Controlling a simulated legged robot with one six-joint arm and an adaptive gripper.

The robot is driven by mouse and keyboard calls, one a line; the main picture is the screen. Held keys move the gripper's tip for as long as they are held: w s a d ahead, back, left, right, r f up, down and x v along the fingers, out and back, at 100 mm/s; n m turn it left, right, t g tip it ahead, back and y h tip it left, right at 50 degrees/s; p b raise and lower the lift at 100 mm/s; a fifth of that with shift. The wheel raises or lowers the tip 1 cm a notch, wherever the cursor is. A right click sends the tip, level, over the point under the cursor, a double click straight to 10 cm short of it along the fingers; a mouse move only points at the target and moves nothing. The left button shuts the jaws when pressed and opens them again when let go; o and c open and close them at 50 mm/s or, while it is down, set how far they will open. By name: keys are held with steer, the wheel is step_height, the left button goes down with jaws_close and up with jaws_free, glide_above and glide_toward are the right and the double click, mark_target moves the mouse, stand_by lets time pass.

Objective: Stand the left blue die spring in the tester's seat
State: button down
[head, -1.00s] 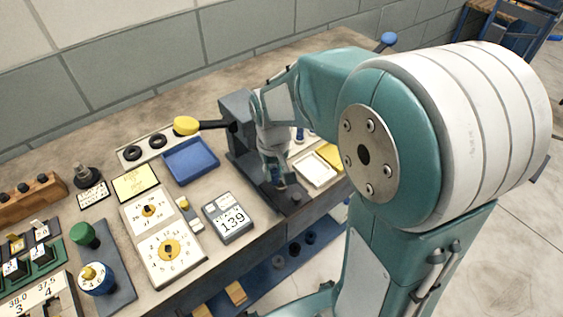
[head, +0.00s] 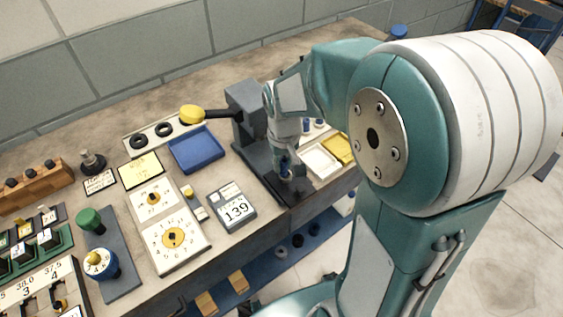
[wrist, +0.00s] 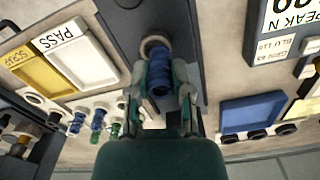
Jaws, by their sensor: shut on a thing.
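My gripper (wrist: 161,92) is shut on a blue die spring (wrist: 160,72), held between its two fingers. The spring's far end is at the pale round seat (wrist: 154,44) of the tester and overlaps it in the wrist view. I cannot tell whether it rests in the seat or is just above it. In the head view my gripper (head: 286,160) is over the dark base of the tester (head: 245,100), and a bit of the blue spring (head: 284,168) shows below it. Another blue spring (wrist: 76,122) stands in the rack at the left of the wrist view.
A white PASS tray (wrist: 93,73) and a yellow SCRAP tray (wrist: 22,60) lie beside the tester. The tester's lever ends in a yellow knob (head: 191,115).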

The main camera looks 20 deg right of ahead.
steer(key=shift+d, duration=0.45)
steer(key=shift+a+f, duration=0.1)
steer(key=shift+a, duration=0.65)
steer(key=shift+d, duration=0.35)
steer(key=shift+d+f, duration=0.1)
steer(key=shift+f, duration=0.1)
steer(key=shift+r, duration=0.25)
stand_by(0.4)
steer(key=shift+d, duration=0.1)
stand_by(0.5)
steer(key=shift+f, duration=0.85)
stand_by(0.6)
